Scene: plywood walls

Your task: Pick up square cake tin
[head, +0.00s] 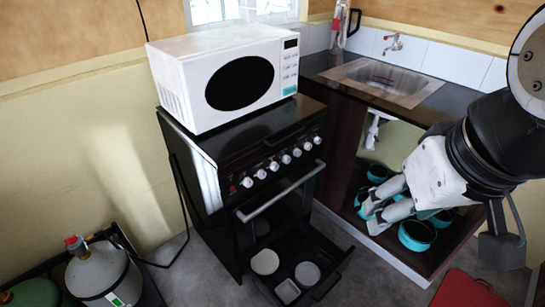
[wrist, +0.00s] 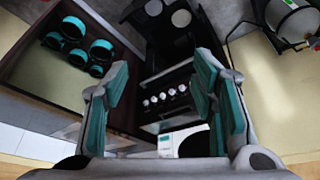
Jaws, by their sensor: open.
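A small grey-white squarish tin (head: 287,291), which looks like the square cake tin, lies in the open bottom drawer (head: 326,288) of the black stove. Two round pale tins, one at the left (head: 265,261) and one at the right (head: 307,273), lie beside it. My gripper (head: 370,216) is open and empty, up and to the right of the drawer, in front of the open cupboard. In the wrist view my open gripper (wrist: 162,68) shows the drawer past its fingertips, with two round tins (wrist: 181,18) at the top edge. I cannot make out the square tin there.
A white microwave (head: 236,75) stands on the stove (head: 270,165). The cupboard below the sink holds several teal pots (head: 417,235). A gas cylinder (head: 103,275) stands at lower left. A dark red object (head: 467,290) is at lower right. Grey floor (head: 203,250) lies free left of the stove.

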